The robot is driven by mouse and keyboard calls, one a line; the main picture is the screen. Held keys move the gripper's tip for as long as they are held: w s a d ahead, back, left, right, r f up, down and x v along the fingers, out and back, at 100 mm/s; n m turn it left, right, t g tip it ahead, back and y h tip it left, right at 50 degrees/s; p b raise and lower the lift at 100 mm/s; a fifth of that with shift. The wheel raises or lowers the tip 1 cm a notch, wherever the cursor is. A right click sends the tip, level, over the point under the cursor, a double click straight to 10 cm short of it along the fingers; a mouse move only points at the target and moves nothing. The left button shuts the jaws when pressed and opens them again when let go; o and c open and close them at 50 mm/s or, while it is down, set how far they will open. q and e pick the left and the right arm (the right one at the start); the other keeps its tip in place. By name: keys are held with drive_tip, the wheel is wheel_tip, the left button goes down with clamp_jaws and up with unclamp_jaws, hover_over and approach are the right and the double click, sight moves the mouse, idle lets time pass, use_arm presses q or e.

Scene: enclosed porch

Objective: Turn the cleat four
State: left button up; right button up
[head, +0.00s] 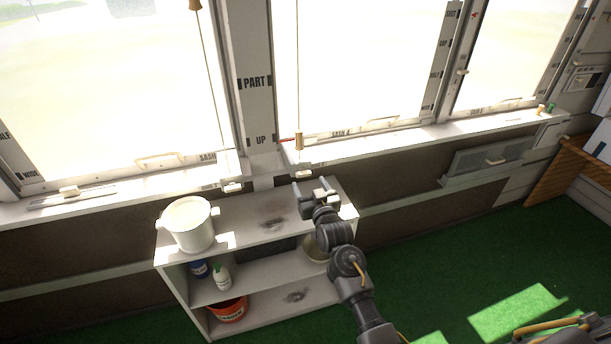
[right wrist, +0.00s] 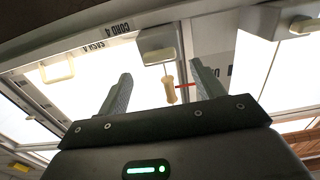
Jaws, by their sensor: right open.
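In the right wrist view a small pale block (right wrist: 157,57), which looks like the cleat, sits on the pale sill beside the printed label CORD 4 (right wrist: 124,29). A wooden cord pull (right wrist: 169,88) hangs by it; it also shows in the head view (head: 299,141). My right gripper (head: 313,189) is open and empty, just in front of the window sill and above the shelf's right end. In its wrist view the two fingers (right wrist: 161,72) stand apart, with the block and pull seen between them. I see no contact. My left gripper is not in view.
A low shelf unit (head: 243,212) stands under the sill, with a white bucket (head: 189,224) on top. Bottles (head: 221,277) and a red bucket (head: 228,309) are inside. Another cord pull (head: 195,5) hangs at left. Green floor (head: 440,245) is open at right.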

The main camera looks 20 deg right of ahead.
sight(305, 175)
drive_tip(key=shift+w, duration=2.6)
drive_tip(key=c, duration=1)
